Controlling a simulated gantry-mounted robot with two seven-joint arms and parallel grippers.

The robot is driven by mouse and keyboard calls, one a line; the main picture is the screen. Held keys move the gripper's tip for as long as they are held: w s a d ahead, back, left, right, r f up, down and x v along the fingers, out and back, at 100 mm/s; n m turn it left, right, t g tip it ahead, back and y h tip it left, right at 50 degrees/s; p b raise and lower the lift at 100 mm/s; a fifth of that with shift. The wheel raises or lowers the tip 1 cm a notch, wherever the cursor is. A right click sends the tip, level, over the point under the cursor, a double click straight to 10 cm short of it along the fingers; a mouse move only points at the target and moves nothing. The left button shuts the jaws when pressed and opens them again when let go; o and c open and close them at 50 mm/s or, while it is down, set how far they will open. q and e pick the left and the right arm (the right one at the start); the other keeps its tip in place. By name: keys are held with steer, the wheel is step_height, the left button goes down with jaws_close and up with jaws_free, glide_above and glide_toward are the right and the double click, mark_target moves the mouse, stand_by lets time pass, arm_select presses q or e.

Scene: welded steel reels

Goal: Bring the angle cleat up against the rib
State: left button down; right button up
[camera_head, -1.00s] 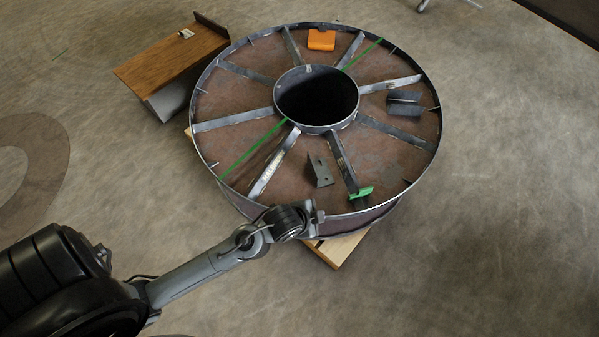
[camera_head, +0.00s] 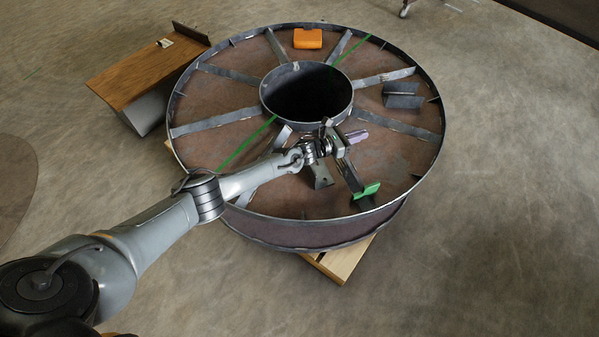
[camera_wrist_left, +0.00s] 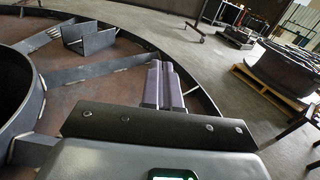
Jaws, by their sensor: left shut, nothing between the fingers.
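A grey angle cleat with a hole (camera_head: 321,176) stands on the reel's brown floor beside the rib with the green clamp (camera_head: 349,174). My wrist partly covers the cleat, and I cannot tell whether it touches the rib. My left gripper (camera_head: 359,136) is above that rib, near the hub, its fingers pointing right. In the left wrist view, the purple fingers (camera_wrist_left: 163,70) are side by side, shut and empty. My right gripper is in neither view.
The green clamp (camera_head: 366,190) sits on the rib near the rim (camera_head: 310,219). Another grey angle piece (camera_head: 402,96) lies at the right, also seen in the left wrist view (camera_wrist_left: 88,42). An orange box (camera_head: 308,39) is at the back. Raised ribs and the hub wall (camera_head: 300,115) divide the floor.

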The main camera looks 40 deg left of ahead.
arm_select(q)
steer(key=a, duration=0.1)
steer(key=p, duration=0.1)
glide_above(308, 166)
steer(key=v, duration=0.5)
steer(key=shift+m, duration=0.4)
steer(key=f+b, duration=0.1)
steer(key=f, duration=0.2)
steer(key=f+b, duration=0.2)
steer(key=f, duration=0.1)
steer(key=f+b, duration=0.2)
steer(key=f, duration=0.1)
steer(key=shift+w+d+f, duration=0.2)
steer(key=shift+w+d, duration=0.15)
steer(key=shift+f, duration=0.35)
steer(key=shift+w+d+r+b, duration=0.15)
steer(key=shift+w+b, duration=0.15)
steer(key=shift+b, duration=0.1)
steer(key=shift+w+d+r, duration=0.1)
steer(key=shift+w, duration=0.05)
